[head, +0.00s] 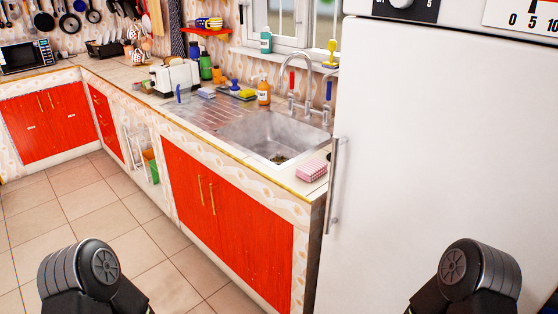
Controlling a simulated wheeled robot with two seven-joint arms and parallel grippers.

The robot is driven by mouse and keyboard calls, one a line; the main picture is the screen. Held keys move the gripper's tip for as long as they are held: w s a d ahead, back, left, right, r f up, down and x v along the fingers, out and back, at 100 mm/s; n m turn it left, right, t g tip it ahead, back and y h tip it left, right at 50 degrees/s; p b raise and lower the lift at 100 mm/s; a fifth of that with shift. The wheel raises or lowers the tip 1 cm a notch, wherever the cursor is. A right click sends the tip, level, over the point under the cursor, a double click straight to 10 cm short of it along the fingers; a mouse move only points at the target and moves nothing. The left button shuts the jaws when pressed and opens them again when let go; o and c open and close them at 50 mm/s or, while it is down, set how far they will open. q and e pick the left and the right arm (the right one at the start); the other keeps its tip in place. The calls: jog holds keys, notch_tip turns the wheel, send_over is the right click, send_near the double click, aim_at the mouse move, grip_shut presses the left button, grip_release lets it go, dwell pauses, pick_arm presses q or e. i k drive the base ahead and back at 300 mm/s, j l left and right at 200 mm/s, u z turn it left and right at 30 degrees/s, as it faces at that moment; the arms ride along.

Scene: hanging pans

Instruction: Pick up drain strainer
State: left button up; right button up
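A small dark round shape (279,158) lies at the near end of the steel sink's (262,132) floor, where the drain is. It may be the drain strainer, but it is too small to tell. Neither of my grippers is in view. Only black links of my two arms show at the bottom left and bottom right, well away from the sink.
A tall white fridge (430,150) stands right of the sink. A pink sponge (312,170) lies at the near counter corner. A faucet (297,92) rises behind the sink; an orange bottle (264,93) and a toaster (175,76) stand nearby. The tiled floor (130,220) is clear.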

aim_at(279, 158)
jog(key=z, duration=0.65)
jog(key=i+j+z, duration=0.2)
jog(key=j+z, duration=0.2)
jog(key=i+j+z, duration=0.1)
jog(key=j+z, duration=0.75)
jog(key=j, duration=0.15)
jog(key=j+z, duration=0.2)
jog(key=j, duration=1.95)
